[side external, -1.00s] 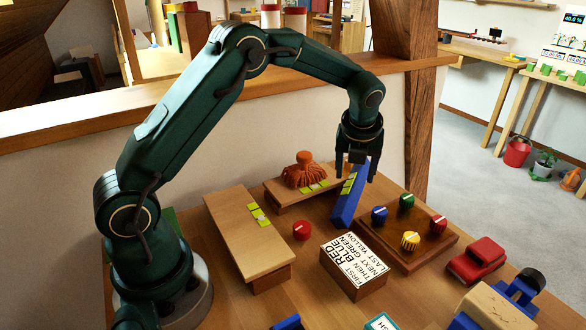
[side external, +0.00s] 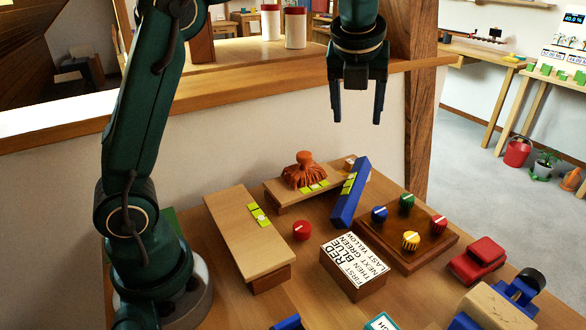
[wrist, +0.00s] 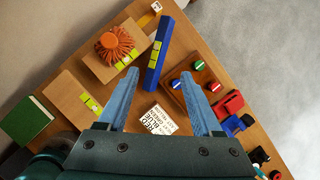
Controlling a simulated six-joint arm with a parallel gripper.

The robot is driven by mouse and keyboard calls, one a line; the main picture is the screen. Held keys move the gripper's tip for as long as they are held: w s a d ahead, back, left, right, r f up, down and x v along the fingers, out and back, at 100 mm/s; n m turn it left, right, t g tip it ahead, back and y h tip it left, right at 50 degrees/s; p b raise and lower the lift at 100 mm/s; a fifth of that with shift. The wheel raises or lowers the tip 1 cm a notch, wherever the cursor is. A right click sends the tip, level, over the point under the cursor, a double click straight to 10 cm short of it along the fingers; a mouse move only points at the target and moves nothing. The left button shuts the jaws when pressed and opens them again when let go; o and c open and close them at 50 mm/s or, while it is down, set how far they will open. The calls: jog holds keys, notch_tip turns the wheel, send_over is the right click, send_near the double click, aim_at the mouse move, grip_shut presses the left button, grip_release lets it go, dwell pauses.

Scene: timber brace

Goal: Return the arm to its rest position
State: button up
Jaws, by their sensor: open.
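My gripper (side external: 357,112) is open and empty. It hangs high above the table, fingers pointing down, clear of everything. In the wrist view its two fingers (wrist: 160,100) spread apart with the table far below. A blue beam (side external: 350,195) with yellow-green marks lies tilted, its upper end against the far wooden block (side external: 285,205). It also shows in the wrist view (wrist: 158,55), apart from the fingers. An orange tasselled object (side external: 303,172) sits on the far block.
A near wooden plank (side external: 240,225) with yellow-green marks stands on the left. A board with coloured knobs (side external: 435,250), a lettered block (side external: 352,275), a red knob (side external: 302,230) and a red toy car (side external: 477,262) share the table. A wooden post (side external: 407,110) and ledge (side external: 220,103) stand behind.

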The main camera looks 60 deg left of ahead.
jog(key=s+d+r+n+t+h, duration=0.1)
jog(key=s+d+r+n+t, duration=0.15)
jog(key=s+n, duration=0.7)
jog(key=s+d+f+n+h, duration=0.2)
jog(key=s+f+n, duration=0.6)
jog(key=n, duration=0.9)
jog(key=shift+s+d+f+g, duration=0.2)
jog(key=shift+s+g, duration=0.25)
jog(key=shift+s, duration=0.9)
jog(key=shift+a, duration=0.1)
jog(key=shift+c, duration=1.4)
